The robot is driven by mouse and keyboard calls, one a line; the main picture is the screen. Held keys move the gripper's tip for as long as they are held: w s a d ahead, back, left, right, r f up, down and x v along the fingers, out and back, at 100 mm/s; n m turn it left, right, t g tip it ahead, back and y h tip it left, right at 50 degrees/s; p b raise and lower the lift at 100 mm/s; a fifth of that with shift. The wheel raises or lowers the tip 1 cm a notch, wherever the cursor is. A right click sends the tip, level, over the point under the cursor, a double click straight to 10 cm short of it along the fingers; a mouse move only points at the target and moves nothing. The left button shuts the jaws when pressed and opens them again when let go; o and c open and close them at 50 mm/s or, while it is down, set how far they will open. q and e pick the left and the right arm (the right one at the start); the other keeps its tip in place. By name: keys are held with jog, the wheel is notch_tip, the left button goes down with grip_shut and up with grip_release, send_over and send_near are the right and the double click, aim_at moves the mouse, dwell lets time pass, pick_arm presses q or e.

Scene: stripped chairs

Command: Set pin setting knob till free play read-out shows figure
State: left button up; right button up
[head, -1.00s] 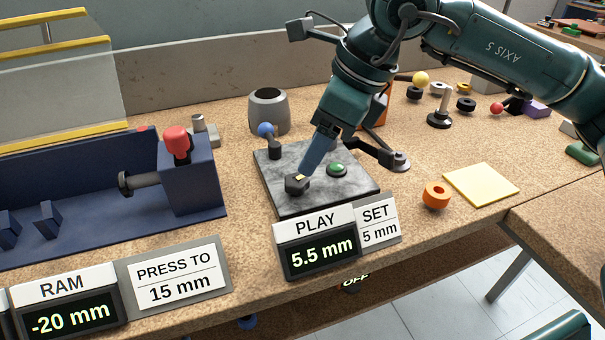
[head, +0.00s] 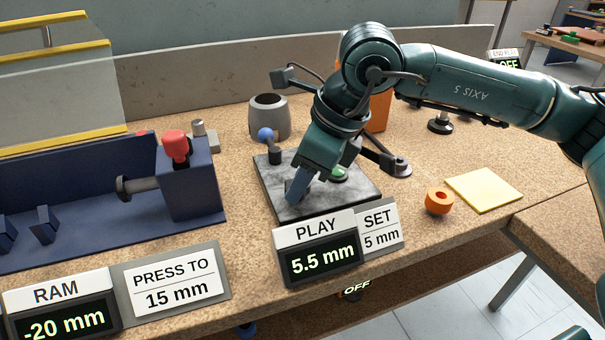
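The free play read-out (head: 319,261) stands at the front of the bench and shows 5.5 mm. The card beside it (head: 381,228) says SET 5 mm. My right gripper (head: 297,190) points down over the front left part of this plate. Its fingers hide the pin setting knob, so I cannot see whether they are apart or closed on it. My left gripper is not in view.
A blue ram press with a red knob (head: 176,145) stands on the left; its read-out (head: 64,319) shows -20 mm. A grey pot (head: 269,117) stands behind the plate.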

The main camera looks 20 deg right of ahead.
jog(key=c, duration=0.5)
jog(key=shift+w+f+n+g+b, duration=0.15)
jog(key=shift+n+g+b, duration=0.25)
jog(key=shift+n, duration=0.5)
jog(key=shift+n+g+y, duration=0.3)
jog(key=shift+n, duration=0.7)
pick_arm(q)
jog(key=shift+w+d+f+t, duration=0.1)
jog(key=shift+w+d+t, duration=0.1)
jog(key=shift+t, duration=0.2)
pick_arm(e)
jog(key=shift+n+g, duration=0.3)
jog(key=shift+n, duration=0.5)
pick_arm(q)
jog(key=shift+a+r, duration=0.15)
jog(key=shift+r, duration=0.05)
pick_arm(e)
jog(key=o, duration=1)
jog(key=shift+d+r, duration=0.1)
jog(key=shift+r, duration=0.2)
pick_arm(q)
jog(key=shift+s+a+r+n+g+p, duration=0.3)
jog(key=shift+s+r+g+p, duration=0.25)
jog(key=shift+p, duration=0.65)
pick_arm(e)
jog(key=shift+v, duration=6.45)
